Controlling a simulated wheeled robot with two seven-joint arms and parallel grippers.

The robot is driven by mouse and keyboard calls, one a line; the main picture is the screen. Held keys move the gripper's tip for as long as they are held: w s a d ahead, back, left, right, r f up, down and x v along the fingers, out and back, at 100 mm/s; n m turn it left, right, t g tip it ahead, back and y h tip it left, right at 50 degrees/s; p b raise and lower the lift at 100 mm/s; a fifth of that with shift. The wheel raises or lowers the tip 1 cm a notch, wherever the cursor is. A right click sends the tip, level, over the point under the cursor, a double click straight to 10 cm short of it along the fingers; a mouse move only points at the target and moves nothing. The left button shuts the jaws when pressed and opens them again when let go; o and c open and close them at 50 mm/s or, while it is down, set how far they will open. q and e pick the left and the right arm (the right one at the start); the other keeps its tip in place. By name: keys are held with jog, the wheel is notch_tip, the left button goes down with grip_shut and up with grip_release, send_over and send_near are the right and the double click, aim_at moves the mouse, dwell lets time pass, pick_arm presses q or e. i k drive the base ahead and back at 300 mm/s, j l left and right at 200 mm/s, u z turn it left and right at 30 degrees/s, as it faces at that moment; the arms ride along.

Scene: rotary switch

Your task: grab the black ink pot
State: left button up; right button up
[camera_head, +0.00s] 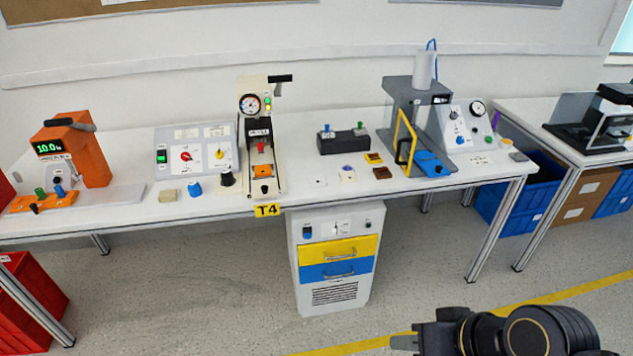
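A small black pot (228,179), which looks like the black ink pot, stands near the front edge of the white workbench (130,213), left of centre. A blue pot (194,189) stands just left of it. My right gripper (402,342) shows at the bottom right, in front of the bench and far from the pot. Its finger area is small and dark, so I cannot tell whether it is open or shut. I see nothing held in it. My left gripper is out of view.
A control panel with knobs (195,152) is behind the pots. A press with a gauge (260,140) stands close on the right of the black pot. A drawer cabinet (336,258) is under the bench. The floor in front is clear.

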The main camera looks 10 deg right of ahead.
aim_at(227, 176)
jog(key=i+j+u, duration=0.1)
jog(key=i+u, duration=0.25)
jog(key=i, duration=0.2)
jog(key=i+u, duration=0.35)
jog(key=i, duration=0.2)
jog(key=i+l+u, duration=0.35)
jog(key=i, duration=0.2)
jog(key=j, duration=0.1)
